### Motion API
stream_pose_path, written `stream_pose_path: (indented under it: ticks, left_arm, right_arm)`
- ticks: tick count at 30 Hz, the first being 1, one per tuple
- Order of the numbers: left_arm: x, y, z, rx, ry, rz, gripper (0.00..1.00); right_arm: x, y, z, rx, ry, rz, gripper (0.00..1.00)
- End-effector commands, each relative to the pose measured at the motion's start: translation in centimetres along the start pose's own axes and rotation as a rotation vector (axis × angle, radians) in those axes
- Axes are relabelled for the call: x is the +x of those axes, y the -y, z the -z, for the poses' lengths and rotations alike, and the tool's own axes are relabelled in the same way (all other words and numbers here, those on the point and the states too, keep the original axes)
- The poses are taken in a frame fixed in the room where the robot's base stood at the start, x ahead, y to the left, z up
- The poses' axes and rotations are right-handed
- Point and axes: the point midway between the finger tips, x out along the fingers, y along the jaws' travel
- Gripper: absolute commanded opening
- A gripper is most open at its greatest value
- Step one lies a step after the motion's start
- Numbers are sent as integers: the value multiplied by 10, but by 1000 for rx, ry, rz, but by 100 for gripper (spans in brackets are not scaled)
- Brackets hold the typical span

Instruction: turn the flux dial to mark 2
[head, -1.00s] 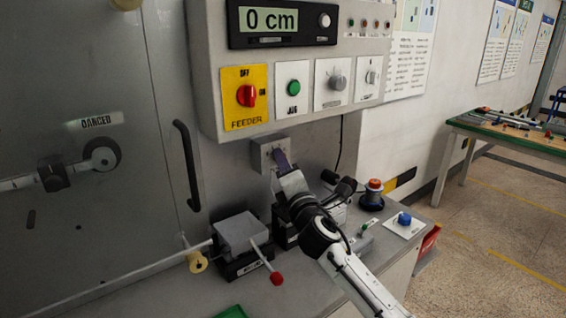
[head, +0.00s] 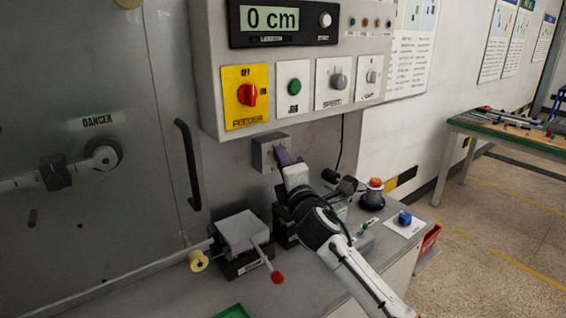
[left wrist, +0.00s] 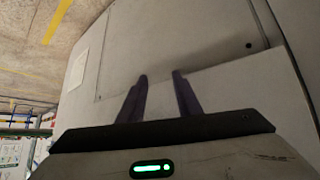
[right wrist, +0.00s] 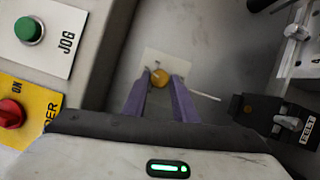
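An orange-yellow round knob (right wrist: 160,77) on a pale plate (right wrist: 168,64) shows in the right wrist view. I take it for the flux dial, but I can read no label or marks on it. In the head view a small grey box (head: 264,153) sits on the wall below the control panel, and my right gripper (head: 283,156) points at its front. In the right wrist view the purple fingers of my right gripper (right wrist: 162,78) are apart, one on each side of the knob; contact cannot be told. My left gripper (left wrist: 161,76) is open and empty, facing a grey surface.
The control panel (head: 210,80) juts out above my right gripper, with the red feeder switch (head: 248,95) and green jog button (head: 294,87).

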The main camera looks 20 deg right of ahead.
Motion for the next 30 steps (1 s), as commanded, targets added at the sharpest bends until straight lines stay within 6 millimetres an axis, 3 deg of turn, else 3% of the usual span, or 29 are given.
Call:
stream_pose_path:
  ticks: [3,14,30]
  left_arm:
    - [0,0,0,0,0,0,31]
    - [1,1,0,0,0,1,31]
    - [7,2,-5,1,-2,1,31]
  right_arm:
    - [0,1,0,-1,0,1,42]
    - [-5,0,0,-1,0,-3,42]
    - [-90,2,0,-1,-1,0,42]
